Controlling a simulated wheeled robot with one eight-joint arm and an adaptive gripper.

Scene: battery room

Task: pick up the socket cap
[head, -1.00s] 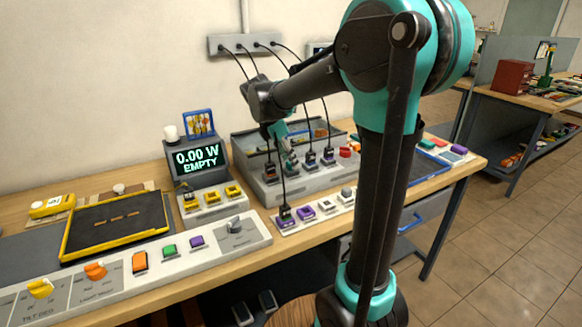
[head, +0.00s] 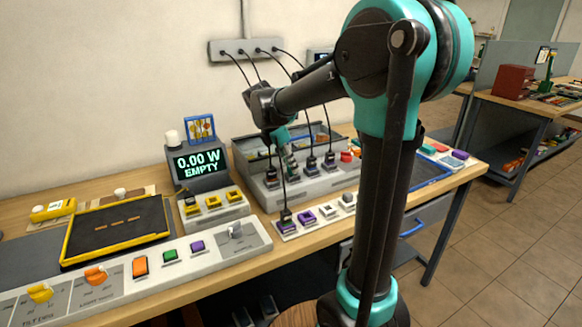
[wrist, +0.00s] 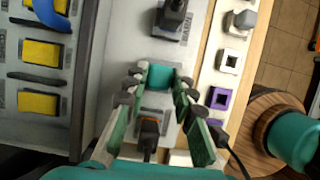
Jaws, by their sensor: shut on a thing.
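The socket cap (wrist: 160,77) shows in the wrist view as a small teal block between my fingertips. My gripper (wrist: 159,86) is shut on it, with one finger on each side. The cap is over the grey socket panel (wrist: 128,50); I cannot tell whether it touches the panel. In the head view my gripper (head: 289,164) is low over the grey charging unit (head: 318,184), among the plugs, and the cap is too small to make out.
Black corded plugs stand close on both sides: one (wrist: 172,15) above and one with an orange mark (wrist: 150,128) below in the wrist view. A pale strip with a purple socket (wrist: 221,98) runs along the right. The display (head: 200,161) reads 0.00 W EMPTY.

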